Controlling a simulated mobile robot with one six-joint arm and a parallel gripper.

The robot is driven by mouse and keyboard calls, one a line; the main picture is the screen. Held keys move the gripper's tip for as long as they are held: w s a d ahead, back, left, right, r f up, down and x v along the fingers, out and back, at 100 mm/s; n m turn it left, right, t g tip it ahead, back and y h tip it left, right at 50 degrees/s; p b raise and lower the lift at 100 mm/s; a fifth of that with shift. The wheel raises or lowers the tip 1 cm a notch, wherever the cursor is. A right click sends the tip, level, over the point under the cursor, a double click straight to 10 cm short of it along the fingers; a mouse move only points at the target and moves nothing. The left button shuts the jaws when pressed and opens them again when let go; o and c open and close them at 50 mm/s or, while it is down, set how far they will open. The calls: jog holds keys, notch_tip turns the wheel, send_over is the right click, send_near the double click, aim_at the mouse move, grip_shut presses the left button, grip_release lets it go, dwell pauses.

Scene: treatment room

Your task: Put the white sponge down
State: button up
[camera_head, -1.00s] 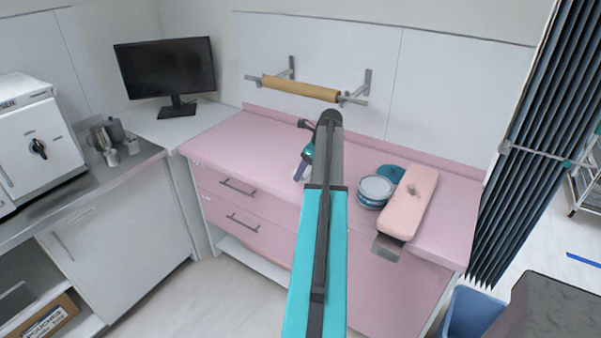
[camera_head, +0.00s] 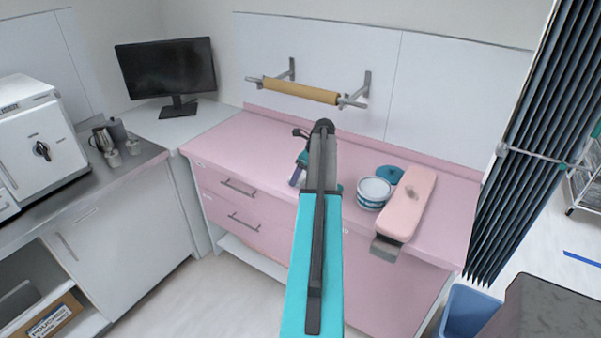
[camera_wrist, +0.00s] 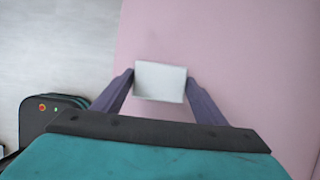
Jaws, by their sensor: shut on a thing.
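The white sponge (camera_wrist: 160,81) is a small pale block between the two purple fingers of my gripper (camera_wrist: 159,86) in the wrist view. My gripper is shut on it, one finger at each side. Behind the sponge lies the pink countertop (camera_wrist: 250,60); I cannot tell whether the sponge touches it. In the head view my gripper (camera_head: 298,172) shows partly beside my arm, over the pink counter (camera_head: 235,142). The sponge is not clearly visible there, as my arm hides that area.
A stack of bowls (camera_head: 374,190), a teal round thing (camera_head: 391,173) and a pink padded armrest (camera_head: 410,203) stand right of my arm. The counter to the left is clear. A monitor (camera_head: 167,68) stands at the back left. A paper roll (camera_head: 300,91) hangs on the wall.

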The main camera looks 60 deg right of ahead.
jog(key=shift+f, duration=0.65)
dwell(0.4)
jog(key=o, duration=1.2)
jog(key=shift+o, duration=0.6)
jog(key=shift+s+a+f, duration=0.1)
jog(key=shift+a+f, duration=0.05)
jog(key=shift+b, duration=0.35)
jog(key=shift+r, duration=0.65)
jog(key=b+v, duration=0.4)
jog(key=v, duration=0.9)
jog(key=shift+r+b, duration=0.25)
jog(key=shift+b, duration=0.05)
